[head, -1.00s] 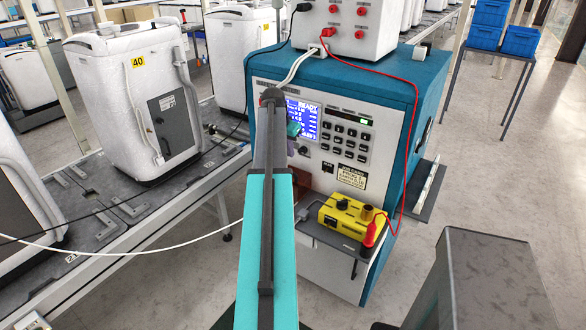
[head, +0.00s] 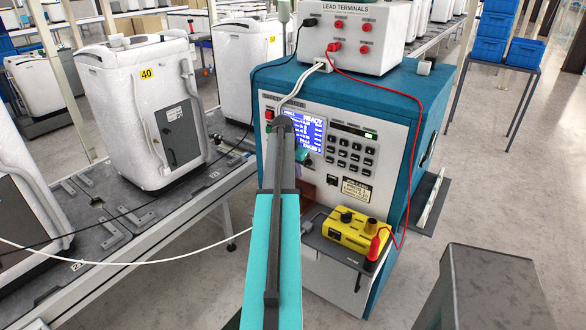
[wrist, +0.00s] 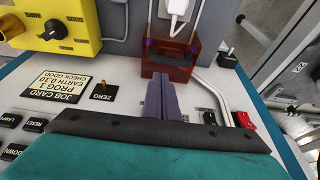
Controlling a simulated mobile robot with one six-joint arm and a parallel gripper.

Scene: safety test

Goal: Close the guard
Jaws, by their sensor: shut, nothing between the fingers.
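The guard (wrist: 170,68) is a see-through dark red piece at the front panel, with raised sides around an opening, below a white plug (wrist: 178,8) in the wrist view. I cannot tell for certain how far it is swung. It also shows as a small brown-red patch beside my arm in the head view (head: 307,190). My gripper (wrist: 160,80) shows as two purple fingers, shut together and empty. Their tips are at the guard's lower edge in the picture; whether they touch it is unclear. In the head view my arm hides the fingers.
A yellow tester (head: 350,230) sits on a small shelf at the machine's front. A red lead (head: 409,180) hangs down its right side.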

